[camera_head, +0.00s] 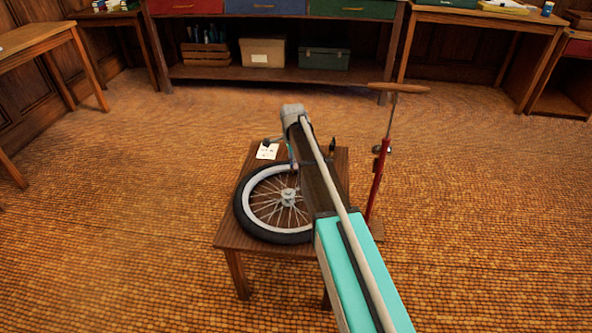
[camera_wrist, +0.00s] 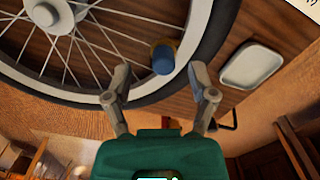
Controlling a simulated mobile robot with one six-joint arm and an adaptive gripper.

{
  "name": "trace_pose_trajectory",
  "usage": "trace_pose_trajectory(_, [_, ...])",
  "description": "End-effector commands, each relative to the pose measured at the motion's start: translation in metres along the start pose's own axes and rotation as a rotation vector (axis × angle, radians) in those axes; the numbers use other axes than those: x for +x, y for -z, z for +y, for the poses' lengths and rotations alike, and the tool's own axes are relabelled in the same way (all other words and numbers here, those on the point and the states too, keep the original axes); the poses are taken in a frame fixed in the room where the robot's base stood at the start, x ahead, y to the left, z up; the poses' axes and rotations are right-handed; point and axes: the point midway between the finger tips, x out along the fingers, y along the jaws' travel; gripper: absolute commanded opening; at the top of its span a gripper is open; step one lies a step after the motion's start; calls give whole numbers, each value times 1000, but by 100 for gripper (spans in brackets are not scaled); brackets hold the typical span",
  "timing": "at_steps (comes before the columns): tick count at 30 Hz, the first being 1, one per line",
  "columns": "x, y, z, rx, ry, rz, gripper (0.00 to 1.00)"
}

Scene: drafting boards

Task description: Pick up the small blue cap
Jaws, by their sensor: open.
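The small blue cap (camera_wrist: 163,60) shows in the wrist view, beside the inner edge of the wheel's rim, with a yellowish part behind it. My gripper (camera_wrist: 160,78) is open and empty. Its two fingers stand apart, one to each side of the cap in the picture, with the cap a little beyond the tips. I cannot tell whether either finger touches anything. In the head view my arm reaches over the table, and I cannot make out the cap there.
A spoked wheel with a black tire (camera_head: 242,212) lies on a small wooden table (camera_head: 228,236). A white card (camera_head: 267,151) lies at its back left. A pale dish (camera_wrist: 250,66) sits right of my fingers. A red floor pump (camera_head: 377,185) stands right of the table.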

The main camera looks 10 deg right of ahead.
Motion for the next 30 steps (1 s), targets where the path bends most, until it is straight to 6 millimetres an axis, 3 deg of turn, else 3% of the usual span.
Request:
trace_pose_trajectory(6, [15,0,0,0,0,0,73])
trace_pose_trajectory(26, [16,-1,0,-1,0,0,73])
trace_pose_trajectory(27, [16,-1,0,-1,0,0,71])
trace_pose_trajectory(30, [16,-1,0,-1,0,0,53])
